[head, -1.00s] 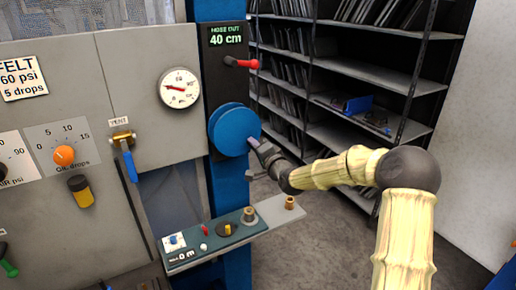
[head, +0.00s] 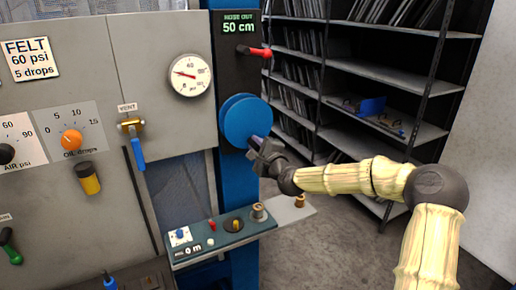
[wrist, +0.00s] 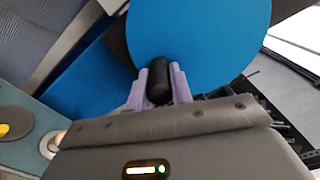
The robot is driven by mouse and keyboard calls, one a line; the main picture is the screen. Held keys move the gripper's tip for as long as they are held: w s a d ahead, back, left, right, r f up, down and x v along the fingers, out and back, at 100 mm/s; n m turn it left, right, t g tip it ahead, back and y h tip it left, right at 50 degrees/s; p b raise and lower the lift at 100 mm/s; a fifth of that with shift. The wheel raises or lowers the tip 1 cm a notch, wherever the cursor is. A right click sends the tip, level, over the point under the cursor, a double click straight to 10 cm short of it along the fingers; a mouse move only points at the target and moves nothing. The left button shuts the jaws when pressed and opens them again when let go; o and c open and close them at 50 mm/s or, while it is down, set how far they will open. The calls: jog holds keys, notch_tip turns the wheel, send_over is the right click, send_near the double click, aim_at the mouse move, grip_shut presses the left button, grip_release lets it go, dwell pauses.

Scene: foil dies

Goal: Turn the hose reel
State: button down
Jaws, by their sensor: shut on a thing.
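The hose reel (head: 246,118) is a blue disc on the blue post, below a display (head: 238,22) reading "HOSE OUT 50 cm". In the wrist view the reel (wrist: 200,35) fills the top middle. A black crank knob (wrist: 158,82) stands out at its lower edge. My gripper (head: 256,146) is at the lower right of the reel in the head view. In the wrist view the purple fingers of my gripper (wrist: 160,88) are shut around the black knob, one on each side.
A red-handled valve (head: 254,51) sits above the reel. A small shelf (head: 222,243) with knobs and brass fittings juts out below. A gauge (head: 190,75) and a blue-handled vent valve (head: 133,140) are on the left. Metal shelving (head: 400,75) stands behind on the right.

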jog(key=shift+f, duration=0.15)
jog(key=c, duration=1.2)
grip_release()
jog(key=shift+c, duration=0.2)
jog(key=shift+s, duration=0.1)
jog(key=shift+s+d+b, duration=0.3)
jog(key=shift+s, duration=0.2)
jog(key=b+v, duration=0.3)
jog(key=v, duration=1.3)
